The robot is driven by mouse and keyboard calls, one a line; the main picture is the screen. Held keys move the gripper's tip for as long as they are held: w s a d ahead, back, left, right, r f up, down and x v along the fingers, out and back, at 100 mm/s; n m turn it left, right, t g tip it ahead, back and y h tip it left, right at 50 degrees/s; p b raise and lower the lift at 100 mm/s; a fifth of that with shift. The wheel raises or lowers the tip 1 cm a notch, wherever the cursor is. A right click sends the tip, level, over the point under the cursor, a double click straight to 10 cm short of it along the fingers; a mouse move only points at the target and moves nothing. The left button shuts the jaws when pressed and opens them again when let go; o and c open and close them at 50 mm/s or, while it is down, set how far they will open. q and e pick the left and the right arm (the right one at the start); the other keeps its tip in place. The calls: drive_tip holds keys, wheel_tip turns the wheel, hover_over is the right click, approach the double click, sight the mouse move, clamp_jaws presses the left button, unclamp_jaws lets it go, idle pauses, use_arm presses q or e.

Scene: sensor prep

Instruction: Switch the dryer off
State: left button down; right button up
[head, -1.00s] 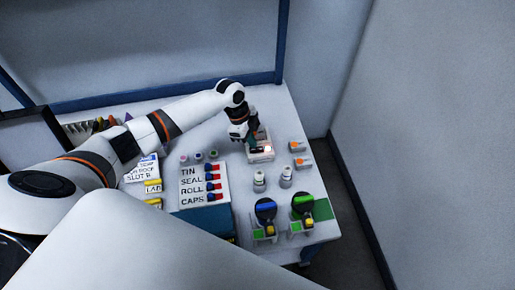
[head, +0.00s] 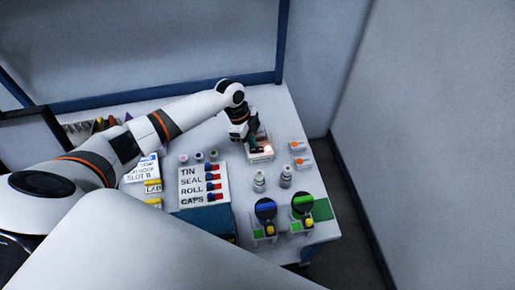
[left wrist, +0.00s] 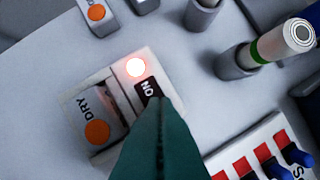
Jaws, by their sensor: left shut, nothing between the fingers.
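The dryer (head: 262,157) is a small pale box near the back right of the table, partly hidden by my left gripper (head: 256,149). In the left wrist view the dryer (left wrist: 103,143) has a "DRY" label, an orange disc, a dark slot, a lit reddish lamp (left wrist: 136,68) and a dark switch (left wrist: 147,88) reading "ON". My left gripper (left wrist: 160,104) is shut and empty, its tips at the lower edge of the switch; I cannot tell whether they touch it. My right gripper is not in view.
Two white bottles (head: 259,181) stand in front of the dryer. Small orange-marked blocks (head: 297,146) lie to its right. A TIN/SEAL/ROLL/CAPS board (head: 190,184) with red and blue parts is at front left. Two blue- and green-topped devices (head: 266,211) stand near the front edge.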

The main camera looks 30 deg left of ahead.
sight(252, 149)
use_arm(q)
drive_tip(key=shift+f+b, duration=0.65)
drive_tip(key=shift+f, duration=0.45)
idle(0.6)
wheel_tip(252, 149, up, 7)
drive_tip(key=p, duration=0.6)
drive_tip(key=shift+p, duration=0.4)
idle(0.3)
